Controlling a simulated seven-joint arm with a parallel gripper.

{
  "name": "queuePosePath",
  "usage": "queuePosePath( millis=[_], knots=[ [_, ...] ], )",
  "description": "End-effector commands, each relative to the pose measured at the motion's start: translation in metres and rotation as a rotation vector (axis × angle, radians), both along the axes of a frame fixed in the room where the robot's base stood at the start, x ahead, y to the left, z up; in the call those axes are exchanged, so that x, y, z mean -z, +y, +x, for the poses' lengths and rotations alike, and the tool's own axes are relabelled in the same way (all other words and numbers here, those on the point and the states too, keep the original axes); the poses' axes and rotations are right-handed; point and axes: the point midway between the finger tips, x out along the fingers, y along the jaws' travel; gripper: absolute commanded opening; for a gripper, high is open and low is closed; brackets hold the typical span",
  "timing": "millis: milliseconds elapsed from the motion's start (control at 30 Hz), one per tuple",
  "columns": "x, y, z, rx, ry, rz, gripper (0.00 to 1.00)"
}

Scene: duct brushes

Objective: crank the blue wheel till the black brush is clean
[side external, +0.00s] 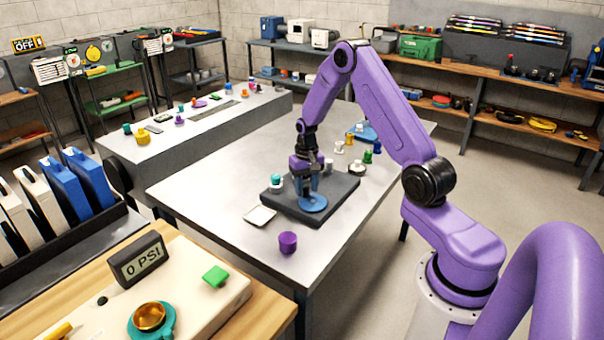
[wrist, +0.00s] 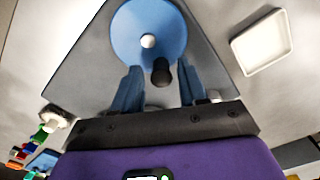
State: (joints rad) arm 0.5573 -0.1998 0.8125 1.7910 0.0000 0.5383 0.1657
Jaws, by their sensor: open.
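The blue wheel (side external: 313,205) is a flat disc on a dark grey base plate (side external: 342,190) on the metal table. In the wrist view the wheel (wrist: 126,30) has a pale hub and a black handle knob (wrist: 161,74) near its rim. My gripper (side external: 309,190) points down over the wheel. In the wrist view my gripper (wrist: 159,76) is open, with one blue finger on each side of the black knob. I cannot tell whether the fingers touch it. I cannot make out the black brush in either view.
A teal and white piece (side external: 276,183) stands on the plate's left part. A pale square tray (side external: 260,215) and a purple cup (side external: 288,242) are on the table in front. Several small coloured pieces stand behind the plate.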

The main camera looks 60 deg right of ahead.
Motion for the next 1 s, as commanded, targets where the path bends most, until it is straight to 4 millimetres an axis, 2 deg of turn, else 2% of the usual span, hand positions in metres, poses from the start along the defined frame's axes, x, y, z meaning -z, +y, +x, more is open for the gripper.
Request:
queuePosePath(
  millis=[700, 1000],
  knots=[
    [-0.05, 0.0, 0.0, 0.0, -0.002, -0.001, 0.43],
    [-0.059, 0.0, 0.0, 0.0, 0.0, 0.0, 0.43]
  ],
)
